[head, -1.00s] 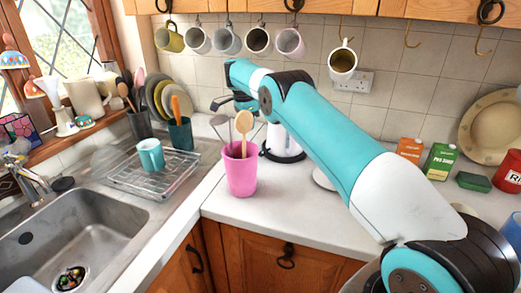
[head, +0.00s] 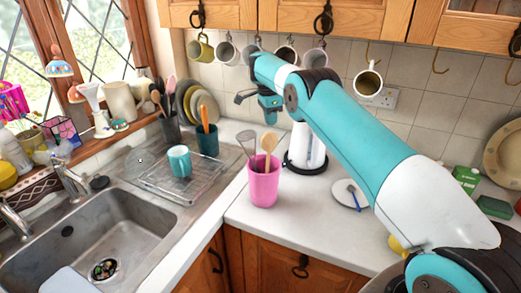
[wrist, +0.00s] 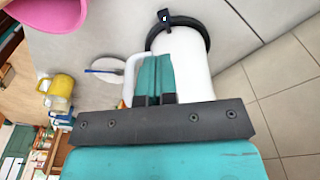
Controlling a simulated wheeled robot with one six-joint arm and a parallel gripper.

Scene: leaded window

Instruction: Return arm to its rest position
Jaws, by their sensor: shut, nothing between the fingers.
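My teal and white arm reaches from the lower right across the counter. My gripper (head: 271,114) hangs at its far end, above the counter near the back wall. In the wrist view its two teal fingers (wrist: 153,80) lie together with nothing between them. In the head view the fingers are small and close in front of the white kettle (head: 305,148). In the wrist view the kettle (wrist: 183,50) shows behind the fingers; I cannot tell the gap between them.
A pink cup (head: 264,188) with wooden utensils stands left of the kettle. Mugs hang on hooks under the cupboards (head: 290,12), close to my arm. A white spoon rest (head: 343,194) lies on the counter. The sink (head: 110,235) and drying rack (head: 178,186) are left.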

